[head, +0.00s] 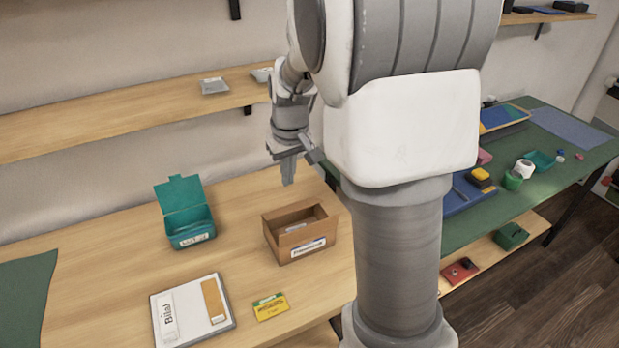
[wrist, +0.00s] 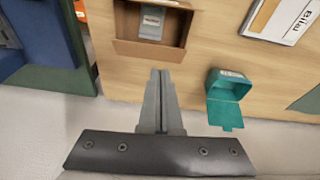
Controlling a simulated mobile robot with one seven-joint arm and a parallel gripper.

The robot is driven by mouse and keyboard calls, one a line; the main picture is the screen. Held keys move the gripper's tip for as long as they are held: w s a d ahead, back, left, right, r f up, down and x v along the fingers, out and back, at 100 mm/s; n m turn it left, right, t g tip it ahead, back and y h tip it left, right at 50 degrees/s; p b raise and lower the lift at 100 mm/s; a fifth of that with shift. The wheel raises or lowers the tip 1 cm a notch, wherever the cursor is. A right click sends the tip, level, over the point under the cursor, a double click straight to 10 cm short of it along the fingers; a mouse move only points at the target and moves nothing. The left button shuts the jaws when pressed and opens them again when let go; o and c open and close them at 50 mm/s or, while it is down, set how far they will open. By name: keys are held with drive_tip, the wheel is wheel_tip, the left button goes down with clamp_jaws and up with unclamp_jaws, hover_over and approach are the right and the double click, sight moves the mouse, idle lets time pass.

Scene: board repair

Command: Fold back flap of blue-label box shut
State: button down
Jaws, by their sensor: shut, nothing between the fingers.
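The blue-label box (head: 283,248) is a brown cardboard box on the wooden table, its label (head: 308,248) on the front side. It is open at the top, and a grey packet with a pale label shows inside in the wrist view (wrist: 152,22). In the wrist view a cardboard flap (wrist: 148,51) stands out along the box side nearest my gripper. My gripper (head: 288,181) is above and behind the box, pointing down. Its fingers are together and empty, and in the wrist view the fingertips (wrist: 160,73) are just short of that flap, apparently not touching.
An open teal box (head: 190,236) with its lid raised stands left of the cardboard box. A white board marked Bilal (head: 192,312) and a yellow-green packet (head: 271,306) lie in front. A wall shelf (head: 130,110) runs behind. A green-topped bench (head: 545,165) is at right.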

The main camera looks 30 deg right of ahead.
wheel_tip(320, 180, up, 2)
drive_tip(key=w+d+t, duration=0.1)
drive_tip(key=w+d, duration=0.1)
hover_over(293, 209)
drive_tip(key=w, duration=0.1)
drive_tip(key=shift+m, duration=0.3)
wheel_tip(293, 209, down, 9)
drive_tip(key=shift+f+b, duration=0.1)
drive_tip(key=shift+b, duration=0.3)
drive_tip(key=f, duration=0.1)
drive_tip(key=s+f, duration=0.1)
drive_tip(key=f, duration=0.1)
drive_tip(key=shift+s+b, duration=0.1)
drive_tip(key=shift+b, duration=0.25)
drive_tip(key=shift+s+f, duration=0.2)
drive_tip(key=shift+f, duration=0.25)
drive_tip(key=shift+f+b, duration=0.1)
drive_tip(key=shift+b, duration=0.45)
drive_tip(key=shift+s+f+b, duration=0.1)
drive_tip(key=shift+f+b, duration=0.05)
drive_tip(key=shift+b, duration=0.25)
drive_tip(key=shift+t, duration=0.3)
drive_tip(key=shift+s+t+b, duration=0.2)
drive_tip(key=shift+t+b, duration=0.1)
drive_tip(key=shift+b, duration=1.1)
